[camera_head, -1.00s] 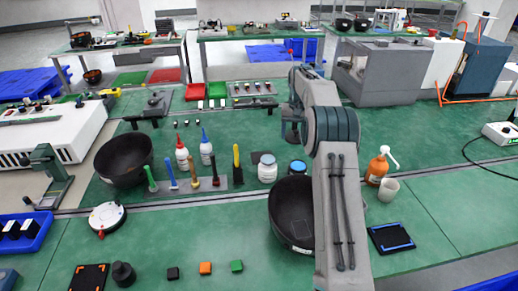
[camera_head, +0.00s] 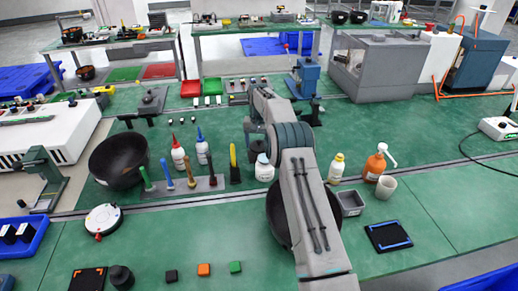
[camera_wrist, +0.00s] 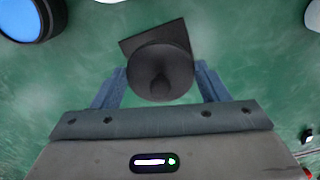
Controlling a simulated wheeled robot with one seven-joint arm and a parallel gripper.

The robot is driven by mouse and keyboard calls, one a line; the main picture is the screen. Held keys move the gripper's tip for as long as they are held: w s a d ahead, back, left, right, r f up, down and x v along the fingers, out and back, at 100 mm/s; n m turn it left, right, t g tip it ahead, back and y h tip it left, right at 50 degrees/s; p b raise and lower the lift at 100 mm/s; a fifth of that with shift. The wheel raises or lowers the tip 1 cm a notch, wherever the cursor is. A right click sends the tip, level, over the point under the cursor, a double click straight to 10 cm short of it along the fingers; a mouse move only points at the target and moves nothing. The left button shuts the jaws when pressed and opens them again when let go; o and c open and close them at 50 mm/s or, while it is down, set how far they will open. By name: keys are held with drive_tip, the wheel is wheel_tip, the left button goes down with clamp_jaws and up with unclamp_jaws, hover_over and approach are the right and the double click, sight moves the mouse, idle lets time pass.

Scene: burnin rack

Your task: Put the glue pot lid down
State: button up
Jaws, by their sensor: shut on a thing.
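The glue pot lid, a dark round disc with a central knob (camera_wrist: 160,82), is between the blue fingers of my gripper (camera_wrist: 160,69) in the wrist view. My gripper is shut on it. A dark square pad (camera_wrist: 166,29) lies on the green bench behind the lid in that view, partly covered by it. I cannot tell the gap between them. In the head view my arm hides the lid and my gripper. A white jar (camera_head: 264,169) stands just left of my arm there. A blue-topped pot (camera_wrist: 25,14) shows at the wrist view's upper left.
A tool rack (camera_head: 180,187) and squeeze bottles (camera_head: 202,150) stand left of my arm. A black bowl (camera_head: 277,215) is partly behind it. To the right are a yellow-topped bottle (camera_head: 336,168), a grey bin (camera_head: 350,203), an orange pump bottle (camera_head: 375,164) and a cup (camera_head: 386,187).

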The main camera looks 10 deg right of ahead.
sight(259, 146)
drive_tip(key=shift+f+p, duration=0.3)
drive_tip(key=shift+f, duration=1.75)
drive_tip(key=o, duration=1)
drive_tip(key=shift+c, duration=0.2)
